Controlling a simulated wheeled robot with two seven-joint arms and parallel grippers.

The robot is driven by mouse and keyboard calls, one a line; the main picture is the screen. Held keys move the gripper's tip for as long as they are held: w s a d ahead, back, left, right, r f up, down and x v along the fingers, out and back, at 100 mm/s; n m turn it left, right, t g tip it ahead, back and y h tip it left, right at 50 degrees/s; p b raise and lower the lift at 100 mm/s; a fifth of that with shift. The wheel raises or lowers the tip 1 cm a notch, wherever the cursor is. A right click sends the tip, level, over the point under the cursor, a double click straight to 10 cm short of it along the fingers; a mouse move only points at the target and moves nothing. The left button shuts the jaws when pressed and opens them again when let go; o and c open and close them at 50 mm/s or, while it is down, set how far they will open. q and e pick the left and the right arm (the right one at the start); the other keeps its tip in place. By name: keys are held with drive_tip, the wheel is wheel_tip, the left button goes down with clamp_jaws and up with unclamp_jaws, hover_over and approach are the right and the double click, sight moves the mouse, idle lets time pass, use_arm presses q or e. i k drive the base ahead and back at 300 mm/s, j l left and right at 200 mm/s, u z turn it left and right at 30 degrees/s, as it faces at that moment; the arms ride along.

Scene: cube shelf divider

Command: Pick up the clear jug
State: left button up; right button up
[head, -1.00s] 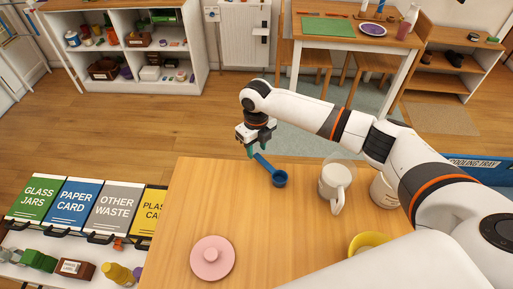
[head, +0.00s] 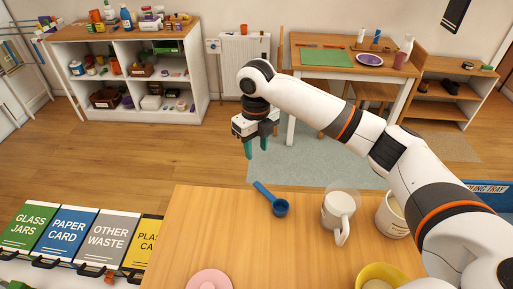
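The clear jug (head: 338,212) stands upright on the wooden table, right of centre. It has a see-through rim, pale contents and a handle toward the front. My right gripper (head: 256,150) is up beyond the table's far edge, left of the jug and apart from it. Its two teal fingers point down with a gap between them, and nothing is held. My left gripper is not in view.
A blue scoop (head: 280,208) lies left of the jug. A cream container (head: 391,216) stands close on the jug's right, near my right arm. A yellow bowl (head: 382,272) and pink lid (head: 209,281) are nearer. The table's (head: 225,235) left middle is clear.

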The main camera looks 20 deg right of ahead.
sight(341, 200)
drive_tip(key=k, duration=2)
